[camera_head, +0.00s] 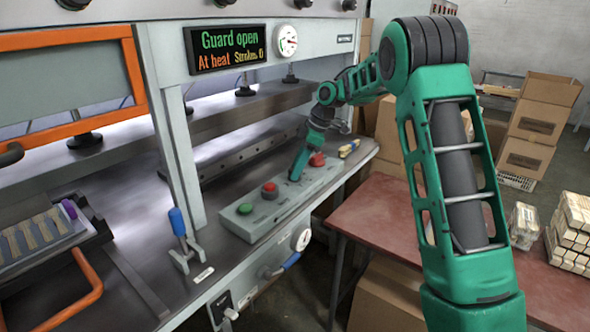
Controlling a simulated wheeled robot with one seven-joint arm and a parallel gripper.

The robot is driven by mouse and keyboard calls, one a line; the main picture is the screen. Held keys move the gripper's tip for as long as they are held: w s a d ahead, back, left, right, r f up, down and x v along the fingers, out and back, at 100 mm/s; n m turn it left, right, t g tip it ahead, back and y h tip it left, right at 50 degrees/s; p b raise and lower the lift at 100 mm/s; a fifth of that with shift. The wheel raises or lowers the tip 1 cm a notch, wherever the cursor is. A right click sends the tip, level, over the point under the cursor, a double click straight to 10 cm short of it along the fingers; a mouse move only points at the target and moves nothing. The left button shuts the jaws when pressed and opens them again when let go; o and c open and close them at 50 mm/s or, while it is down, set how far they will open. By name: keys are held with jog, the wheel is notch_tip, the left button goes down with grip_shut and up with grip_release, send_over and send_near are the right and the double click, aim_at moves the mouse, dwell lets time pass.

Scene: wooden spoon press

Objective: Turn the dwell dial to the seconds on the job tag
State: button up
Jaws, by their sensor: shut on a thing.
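My gripper (295,176) reaches down to the grey control panel (237,219) on the press bench. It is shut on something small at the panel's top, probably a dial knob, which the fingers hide. I cannot read any dial marking or pointer there. I cannot make out a job tag for sure.
The panel has a green button (245,209), a red button (270,190) and a red mushroom knob (317,159) close to my gripper. A display (226,47) reads "Guard open, At heat". A blue-handled lever (178,222) stands left. Boxes and a red table (385,212) are right.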

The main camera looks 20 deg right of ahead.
jog(key=m+t, duration=0.1)
jog(key=m, duration=0.1)
jog(key=m+h, duration=0.1)
jog(key=m, duration=0.2)
jog(key=shift+s+a+t, duration=0.15)
jog(key=shift+a+t, duration=0.05)
jog(key=shift+t, duration=0.2)
jog(key=shift+a+m+t+h, duration=0.15)
jog(key=shift+m+h, duration=0.25)
jog(key=shift+m, duration=0.85)
jog(key=shift+d+m+t+h, duration=0.1)
jog(key=shift+m+t+h, duration=0.25)
jog(key=shift+m, duration=0.9)
jog(key=o, duration=1.1)
jog(key=shift+c, duration=0.2)
jog(key=shift+s+r, duration=0.1)
jog(key=v, duration=1)
jog(key=shift+r, duration=0.25)
